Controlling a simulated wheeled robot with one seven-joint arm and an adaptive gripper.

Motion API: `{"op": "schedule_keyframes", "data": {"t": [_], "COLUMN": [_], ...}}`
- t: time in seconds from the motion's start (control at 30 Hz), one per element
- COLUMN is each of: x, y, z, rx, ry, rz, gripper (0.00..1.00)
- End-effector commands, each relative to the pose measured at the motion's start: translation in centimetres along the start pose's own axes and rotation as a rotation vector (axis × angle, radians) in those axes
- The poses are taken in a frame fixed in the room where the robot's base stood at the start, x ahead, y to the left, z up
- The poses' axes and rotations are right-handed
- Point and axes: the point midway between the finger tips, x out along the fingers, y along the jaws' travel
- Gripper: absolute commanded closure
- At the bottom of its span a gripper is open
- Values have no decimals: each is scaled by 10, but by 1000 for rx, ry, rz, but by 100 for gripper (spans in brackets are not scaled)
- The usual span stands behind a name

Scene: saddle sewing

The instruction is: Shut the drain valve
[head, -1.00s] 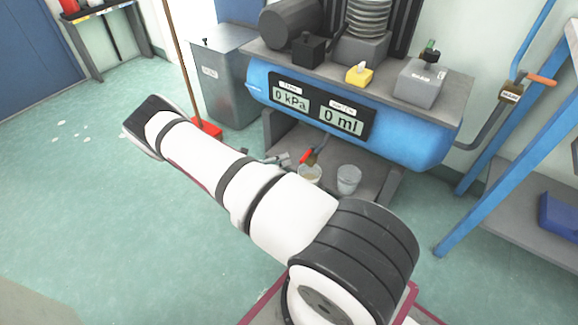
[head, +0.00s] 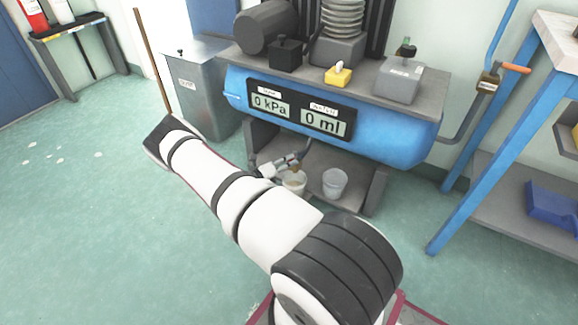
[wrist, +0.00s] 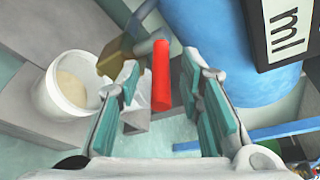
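The drain valve has a red lever handle (wrist: 161,75) on a brass body (wrist: 118,58) below the blue tank. In the wrist view the lever stands between the two fingers of my gripper (wrist: 163,88), with gaps visible on both sides. The gripper is open. In the head view my gripper (head: 287,164) reaches under the tank (head: 390,140) and hides the red lever.
Panels (head: 300,110) on the tank read 0 kPa and 0 ml. A grey bin (head: 205,95) stands left; a blue-legged bench (head: 470,165) stands right.

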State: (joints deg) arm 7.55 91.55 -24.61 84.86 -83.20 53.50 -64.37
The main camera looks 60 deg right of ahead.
Motion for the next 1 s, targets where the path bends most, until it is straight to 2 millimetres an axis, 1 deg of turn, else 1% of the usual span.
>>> {"op": "schedule_keyframes", "data": {"t": [0.03, 0.2, 0.47, 0.57, 0.6, 0.63, 1.0], "x": [6, 14, 14, 14, 14, 14, 13], "y": [1, 0, 0, 0, 0, 0, 0], "z": [-1, 0, 0, 0, 0, 0, 0], "rx": [1, 0, 0, 0, 0, 0, -5], "ry": [1, 0, 0, 0, 0, 0, -10], "rz": [-1, -1, 0, 0, 0, 0, 6], "gripper": [66, 66, 66, 86, 96, 100, 100]}}
